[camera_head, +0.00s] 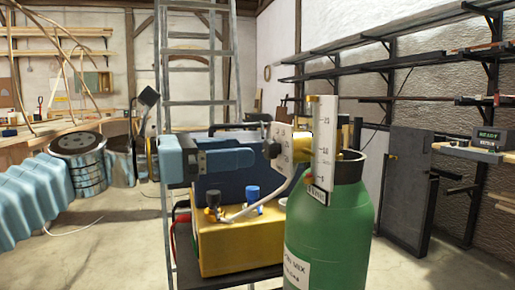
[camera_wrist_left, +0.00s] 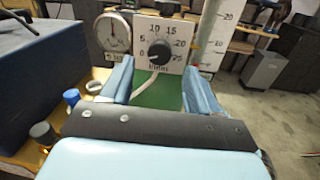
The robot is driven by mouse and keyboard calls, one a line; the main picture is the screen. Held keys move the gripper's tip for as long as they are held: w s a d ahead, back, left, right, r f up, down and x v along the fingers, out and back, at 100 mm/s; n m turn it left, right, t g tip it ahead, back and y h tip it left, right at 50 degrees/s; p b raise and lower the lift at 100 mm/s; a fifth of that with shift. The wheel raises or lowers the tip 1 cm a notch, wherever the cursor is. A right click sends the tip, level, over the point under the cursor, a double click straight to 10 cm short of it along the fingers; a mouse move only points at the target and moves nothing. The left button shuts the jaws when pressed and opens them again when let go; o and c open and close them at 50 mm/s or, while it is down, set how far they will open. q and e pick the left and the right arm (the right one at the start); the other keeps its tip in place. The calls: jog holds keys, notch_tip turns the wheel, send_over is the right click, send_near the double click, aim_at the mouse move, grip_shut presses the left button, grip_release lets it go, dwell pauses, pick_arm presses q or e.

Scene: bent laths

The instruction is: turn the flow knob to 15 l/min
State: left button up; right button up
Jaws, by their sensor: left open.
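The flow knob (camera_wrist_left: 159,51) is a black round knob on a white dial plate (camera_wrist_left: 183,52) marked 5, 10, 15, 20 and 25. Its light pointer mark appears to face lower left, near the low end of the scale. In the head view the knob (camera_head: 272,150) sits sideways on the plate, above the green cylinder (camera_head: 335,220). My left gripper (camera_wrist_left: 158,84) is open, its two blue fingers apart and empty, facing the knob from just short of it. In the head view the left gripper (camera_head: 250,158) comes in from the left. My right gripper is not seen.
A clear flow tube (camera_head: 323,140) with a scale stands beside the plate. A round gauge (camera_wrist_left: 115,33) is left of the dial. A yellow box (camera_head: 240,240) with black and blue knobs lies below my left gripper. A ladder (camera_head: 198,60) stands behind.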

aim_at(265, 149)
pick_arm(q)
jog(key=x, duration=0.5)
jog(key=shift+c, duration=0.3)
jog(key=c, duration=1)
